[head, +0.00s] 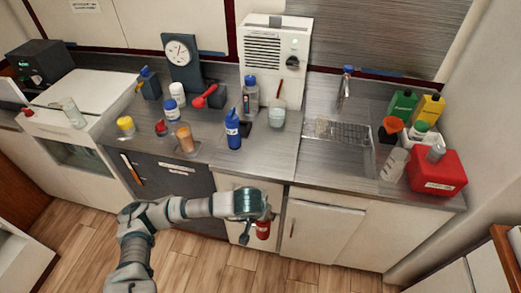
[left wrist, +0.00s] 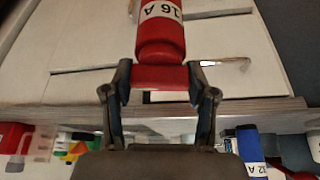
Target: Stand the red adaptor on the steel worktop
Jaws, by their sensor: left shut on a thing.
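The red adaptor (head: 263,230) carries a white label reading 16 A in the left wrist view (left wrist: 160,42). My left gripper (head: 256,222) is shut on its wide red end, with one finger on each side. In the head view, I hold it in front of the white cabinet doors, nearer than the front edge of the steel worktop (head: 270,162). The adaptor is off the worktop. Part of it is cut off by the top of the left wrist view. My right gripper is in neither view.
Bare steel shows in front of the beaker.

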